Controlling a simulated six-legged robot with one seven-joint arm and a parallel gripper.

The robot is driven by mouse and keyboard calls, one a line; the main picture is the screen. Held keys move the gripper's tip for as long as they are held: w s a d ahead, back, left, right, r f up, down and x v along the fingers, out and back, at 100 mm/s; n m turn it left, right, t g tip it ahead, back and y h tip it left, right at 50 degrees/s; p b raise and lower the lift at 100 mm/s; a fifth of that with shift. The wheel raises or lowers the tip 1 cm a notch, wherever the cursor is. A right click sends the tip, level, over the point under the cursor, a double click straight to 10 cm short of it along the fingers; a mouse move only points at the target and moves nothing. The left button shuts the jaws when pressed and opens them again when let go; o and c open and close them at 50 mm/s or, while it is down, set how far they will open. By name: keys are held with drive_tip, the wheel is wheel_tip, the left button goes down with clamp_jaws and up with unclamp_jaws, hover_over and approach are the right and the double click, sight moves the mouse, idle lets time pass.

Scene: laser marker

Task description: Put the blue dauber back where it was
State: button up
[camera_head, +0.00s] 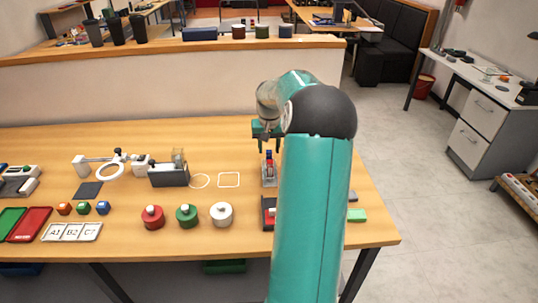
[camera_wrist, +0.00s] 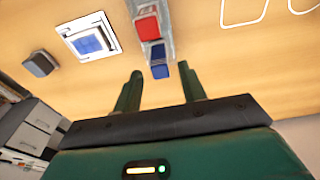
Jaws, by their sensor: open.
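The blue dauber (camera_wrist: 159,68) stands in a narrow grey holder (camera_wrist: 168,32) beside a red dauber (camera_wrist: 147,24). In the head view the holder with the daubers (camera_head: 269,158) is right under my gripper (camera_head: 270,149), partly hidden by my arm.
A white-framed pad with a blue centre (camera_wrist: 88,42) and a dark block (camera_wrist: 40,64) are left of the holder in the wrist view. White (camera_head: 221,214), green (camera_head: 187,215) and red (camera_head: 152,217) round pots stand left of my arm. A white square outline (camera_head: 229,180) is bare.

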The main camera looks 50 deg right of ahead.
wheel_tip(320, 180, up, 7)
drive_tip(key=a+r+n+t+h, duration=0.1)
drive_tip(key=a+r+n, duration=0.3)
drive_tip(key=a, duration=1.1)
drive_tip(key=a+r+n, duration=0.1)
drive_tip(key=a+r, duration=0.4)
drive_tip(key=a, duration=0.9)
drive_tip(key=s+a+f+n+t+y, duration=0.1)
drive_tip(key=s+a+n, duration=0.1)
drive_tip(key=s+a, duration=0.5)
drive_tip(key=s+a+f+n+t+y, duration=0.1)
drive_tip(key=s+a, duration=0.5)
drive_tip(key=a, duration=0.6)
drive_tip(key=shift+s+a+f+n+t, duration=0.15)
drive_tip(key=shift+s+f+n+t, duration=0.25)
drive_tip(key=shift+n+t, duration=0.45)
